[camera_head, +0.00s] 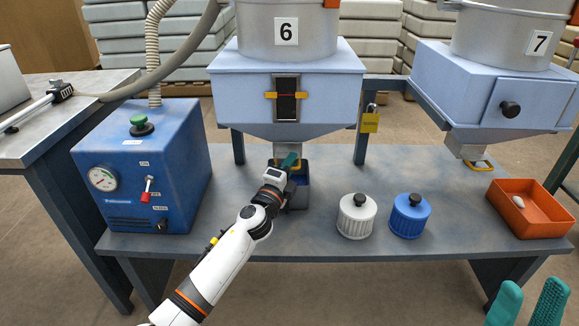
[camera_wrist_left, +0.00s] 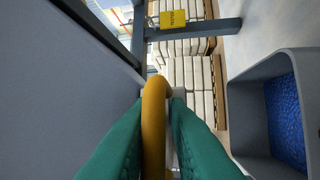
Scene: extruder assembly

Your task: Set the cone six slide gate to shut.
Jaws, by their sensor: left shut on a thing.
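Cone six (camera_head: 232,95) is the pale blue hopper labelled 6, with its outlet low over the bench. The slide gate at that outlet has a yellow loop handle, seen in the left wrist view (camera_wrist_left: 153,125). My left gripper (camera_head: 291,161) is at the outlet. In the left wrist view its green fingers (camera_wrist_left: 154,140) are shut on the yellow handle, one on each side. The gate plate is mostly hidden, and I cannot tell how far it is slid. My right gripper (camera_head: 526,303) is at the lower right, its green fingers apart and empty.
A dark bin (camera_head: 302,192) stands under cone six; blue pellets (camera_wrist_left: 285,120) lie in it. A white-lidded jar (camera_head: 357,217) and a blue one (camera_head: 409,216) stand to its right. A blue pump box (camera_head: 150,165) is left. A yellow padlock (camera_head: 370,121) hangs behind. An orange tray (camera_head: 530,222) is under cone seven (camera_head: 480,90).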

